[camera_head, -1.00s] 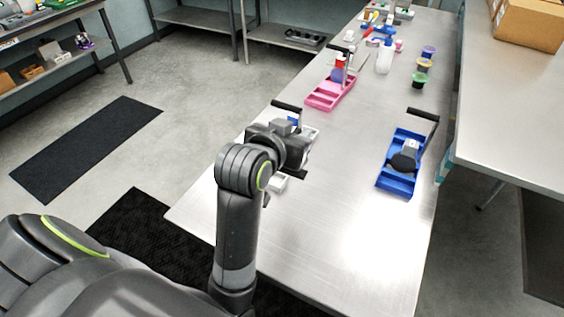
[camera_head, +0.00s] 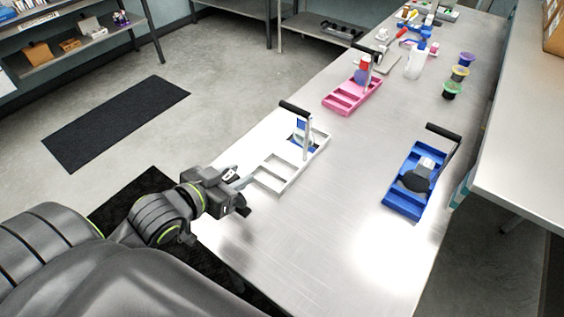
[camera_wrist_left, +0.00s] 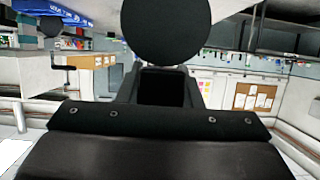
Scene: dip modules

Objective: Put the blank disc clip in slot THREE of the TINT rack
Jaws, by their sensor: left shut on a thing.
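My left gripper (camera_head: 238,196) is shut near the left table edge, just left of the white rack's near end. In the left wrist view a plain black disc (camera_wrist_left: 165,30), seemingly the blank disc clip, stands at the jaws; in the head view it is hard to make out. The white rack (camera_head: 262,183) has a black-handled post, bare near compartments and a blue-and-white piece (camera_head: 301,127) toward its far end. A pink rack (camera_head: 340,103) and a blue rack (camera_head: 402,201) also stand on the table. Rack names and slot numbers are unreadable. My right gripper is out of view.
The blue rack holds a dark disc on a grey clip (camera_head: 415,181). A white bottle (camera_head: 414,65) and stacked-looking coloured jars (camera_head: 452,90) stand farther back. Upright handles rise from the racks. The metal table (camera_head: 330,220) is clear between the white and blue racks.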

